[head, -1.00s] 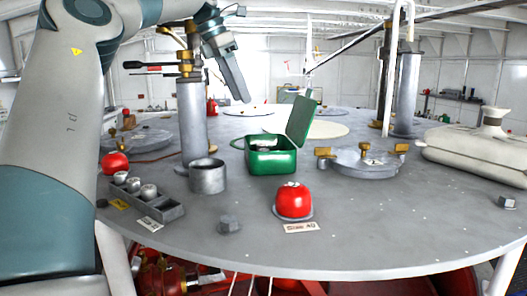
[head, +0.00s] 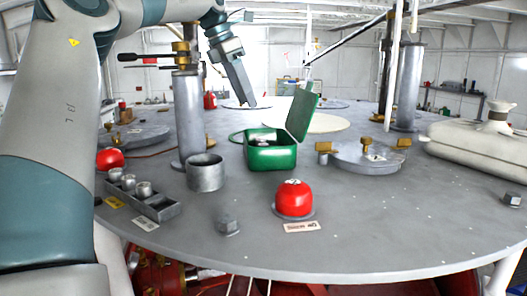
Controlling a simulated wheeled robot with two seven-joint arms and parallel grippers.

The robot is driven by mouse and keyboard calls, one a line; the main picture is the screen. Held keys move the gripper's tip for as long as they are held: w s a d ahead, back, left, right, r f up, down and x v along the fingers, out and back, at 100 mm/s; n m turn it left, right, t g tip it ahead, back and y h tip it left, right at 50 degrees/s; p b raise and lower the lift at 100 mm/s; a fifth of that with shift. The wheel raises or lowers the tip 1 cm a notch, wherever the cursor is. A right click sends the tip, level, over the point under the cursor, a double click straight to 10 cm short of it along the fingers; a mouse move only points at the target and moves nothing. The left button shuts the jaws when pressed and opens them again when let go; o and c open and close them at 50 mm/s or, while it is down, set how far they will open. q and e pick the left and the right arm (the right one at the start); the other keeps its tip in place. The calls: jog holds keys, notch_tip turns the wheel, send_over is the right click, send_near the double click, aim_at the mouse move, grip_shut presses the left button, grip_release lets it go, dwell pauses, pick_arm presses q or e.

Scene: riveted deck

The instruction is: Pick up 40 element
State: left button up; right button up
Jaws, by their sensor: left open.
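A red dome-shaped piece (head: 294,198) sits on a round grey base near the front of the grey deck. A small card (head: 301,227) in front of it bears print that seems to end in 40. A grey rack (head: 165,207) at the left holds three small silver pieces (head: 144,189); its near end looks empty. Which item is the 40 element I cannot tell for sure. My left gripper (head: 246,98) is open, pointing down above the far part of the deck, behind the green box and apart from these things. My right gripper is out of view.
An open green box (head: 271,157) stands mid-deck, lid raised. A grey cup (head: 205,174) and a tall post (head: 189,120) stand left of it. A hex bolt (head: 229,226) is at the front. A clamped hatch (head: 364,156) and pale canister (head: 470,146) are at the right.

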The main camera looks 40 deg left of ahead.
pick_arm(q)
jog(key=p+x, duration=0.2)
jog(key=x, duration=0.6)
jog(key=shift+f, duration=0.25)
jog(key=shift+d, duration=0.15)
